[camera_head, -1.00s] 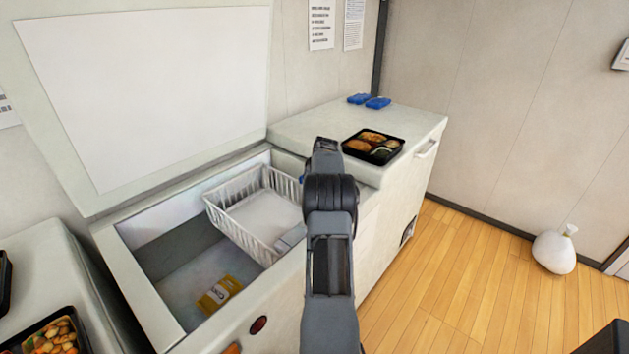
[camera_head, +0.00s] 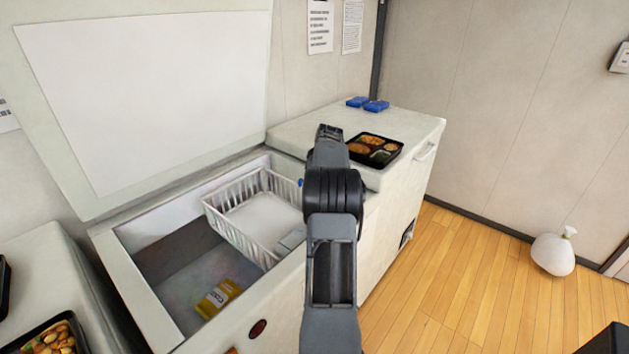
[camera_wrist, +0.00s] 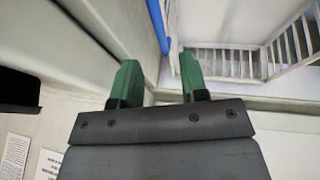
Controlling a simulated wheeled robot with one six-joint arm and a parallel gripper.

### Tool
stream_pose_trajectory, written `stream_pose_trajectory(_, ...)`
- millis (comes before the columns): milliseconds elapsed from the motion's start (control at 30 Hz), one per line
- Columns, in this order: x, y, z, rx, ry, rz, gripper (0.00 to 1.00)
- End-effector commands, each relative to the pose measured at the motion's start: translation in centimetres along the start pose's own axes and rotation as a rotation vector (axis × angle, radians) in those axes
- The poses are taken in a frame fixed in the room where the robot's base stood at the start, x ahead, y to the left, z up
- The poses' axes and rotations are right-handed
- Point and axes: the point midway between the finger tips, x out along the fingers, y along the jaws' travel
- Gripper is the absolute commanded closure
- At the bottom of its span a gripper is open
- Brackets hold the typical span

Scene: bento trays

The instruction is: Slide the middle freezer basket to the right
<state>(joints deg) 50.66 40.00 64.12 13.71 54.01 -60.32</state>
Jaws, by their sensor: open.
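The white slatted basket (camera_head: 233,232) sits high in the right part of the open chest freezer (camera_head: 140,290). It is empty as far as I can see, and my arm covers its right end. In the wrist view, part of the basket (camera_wrist: 285,55) shows at upper right, with its slats and floor. My gripper (camera_wrist: 158,75) has two green fingers, spread apart with nothing between them. It is beside the basket, to the left of it in the wrist view, and I see no contact. The gripper is hidden behind my arm in the head view.
A yellow packet (camera_head: 217,298) lies on the freezer floor, left of the basket. A bento tray (camera_head: 374,150) and blue packs (camera_head: 376,106) stand on the closed right top. The freezer lid (camera_head: 150,90) stands open behind. A white bag (camera_head: 553,253) sits on the floor.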

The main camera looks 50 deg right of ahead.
Motion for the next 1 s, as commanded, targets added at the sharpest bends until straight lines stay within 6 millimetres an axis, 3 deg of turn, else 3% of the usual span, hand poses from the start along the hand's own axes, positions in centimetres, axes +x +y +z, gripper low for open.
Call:
stream_pose_trajectory(200,-4.1,0.0,0.0,-0.001,0.000,0.001,0.60)
stream_pose_trajectory(400,-6.3,0.0,0.0,0.000,0.000,0.000,0.60)
stream_pose_trajectory(833,-7.0,-0.1,0.0,-0.001,-0.001,-0.001,0.60)
stream_pose_trajectory(1000,-7.4,-1.4,-0.8,-0.001,-0.001,-0.008,0.74)
